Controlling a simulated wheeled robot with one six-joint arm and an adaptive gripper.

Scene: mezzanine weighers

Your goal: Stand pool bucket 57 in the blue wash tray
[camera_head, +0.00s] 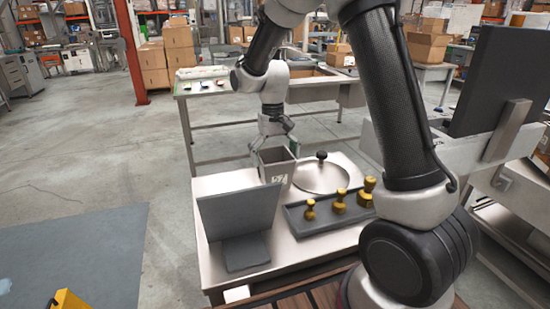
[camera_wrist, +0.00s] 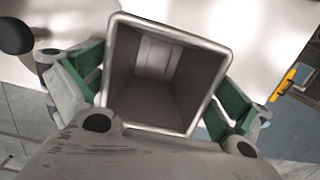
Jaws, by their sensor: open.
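A grey, square-mouthed, open-topped bucket (camera_head: 277,168) stands upright on the metal table, with a pale marking on its front too small to read surely. In the wrist view the bucket (camera_wrist: 165,75) shows from above, empty inside. My gripper (camera_head: 274,146) is over the bucket from behind. In the wrist view its green-padded fingers lie on either side of the bucket, open; I cannot tell whether either pad touches the wall. I cannot pick out a blue wash tray in either view.
Right of the bucket are a round plate with a black knob (camera_head: 321,176) and a dark tray (camera_head: 318,226) holding three brass weights (camera_head: 339,203). A grey upright panel (camera_head: 240,217) stands in front. Another table (camera_head: 215,88) is behind. Open floor lies left.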

